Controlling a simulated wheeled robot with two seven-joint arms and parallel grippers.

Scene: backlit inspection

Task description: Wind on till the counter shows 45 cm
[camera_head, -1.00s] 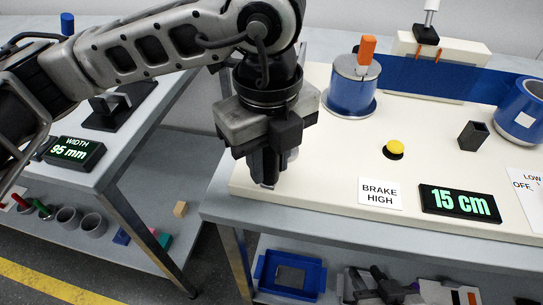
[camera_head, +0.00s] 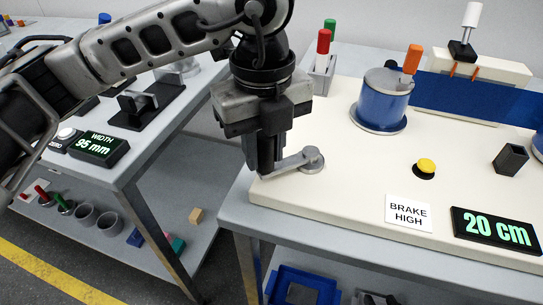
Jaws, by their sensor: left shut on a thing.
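The counter (camera_head: 495,229) on the front of the cream board reads 20 cm. My left gripper (camera_head: 263,168) points down at the board's left end, shut on the end of a grey crank (camera_head: 292,161). The crank's arm runs right from the gripper to its round hub (camera_head: 313,157); its handle is hidden between the fingers. My right gripper is not in view.
A yellow button (camera_head: 426,167) and a BRAKE HIGH card (camera_head: 408,213) lie right of the crank. A dark square holder (camera_head: 510,159) stands further right. Red and green markers (camera_head: 323,45) stand behind my gripper. A second bench (camera_head: 140,165) with a 95 mm width display (camera_head: 98,148) is at left.

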